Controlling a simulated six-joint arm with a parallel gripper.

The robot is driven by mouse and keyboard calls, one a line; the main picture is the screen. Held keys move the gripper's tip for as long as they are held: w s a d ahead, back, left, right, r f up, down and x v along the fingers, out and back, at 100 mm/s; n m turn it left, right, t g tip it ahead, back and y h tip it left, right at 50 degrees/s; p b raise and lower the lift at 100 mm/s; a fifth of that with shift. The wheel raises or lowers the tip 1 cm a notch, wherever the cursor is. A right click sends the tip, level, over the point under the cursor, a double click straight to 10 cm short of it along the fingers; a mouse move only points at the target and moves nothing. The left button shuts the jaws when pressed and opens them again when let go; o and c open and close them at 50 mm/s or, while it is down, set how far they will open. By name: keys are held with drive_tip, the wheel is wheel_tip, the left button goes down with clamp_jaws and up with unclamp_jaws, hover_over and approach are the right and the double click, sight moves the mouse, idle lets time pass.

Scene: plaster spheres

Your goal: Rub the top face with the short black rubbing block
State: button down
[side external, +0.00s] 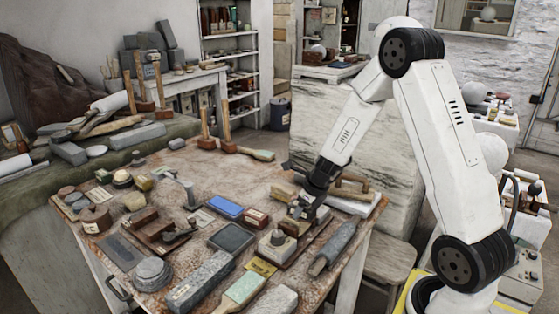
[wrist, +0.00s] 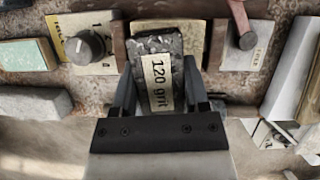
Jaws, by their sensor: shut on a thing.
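My gripper (wrist: 160,92) is shut on a short, dark, speckled rubbing block (wrist: 156,43) with a pale label reading "120 grit". One finger lies on each side of the block, and the label faces the wrist camera. In the side view my gripper (side external: 308,203) is low over the right part of the cluttered worktable (side external: 288,171). There the held block is too small and crowded to tell apart. Whether it touches anything beneath it is unclear. A large pale veined stone block (side external: 385,135) stands behind the table; I cannot tell which top face is meant.
Close to my gripper lie a wooden-handled tool (side external: 352,190), a red box (side external: 256,217), a blue block (side external: 225,207) and a dark slab (side external: 231,238). The wrist view shows a dial box (wrist: 88,45) to the left. The table's back middle is fairly clear.

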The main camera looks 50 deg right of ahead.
drive_tip(key=shift+s+f, duration=0.15)
drive_tip(key=shift+s, duration=0.75)
drive_tip(key=shift+w+a, duration=0.1)
drive_tip(key=shift+w, duration=1)
drive_tip(key=shift+w, duration=0.15)
drive_tip(key=shift+w+a+r, duration=0.1)
drive_tip(key=shift+w+r, duration=0.1)
drive_tip(key=shift+w, duration=0.8)
drive_tip(key=shift+s+r, duration=0.75)
drive_tip(key=shift+s, duration=0.3)
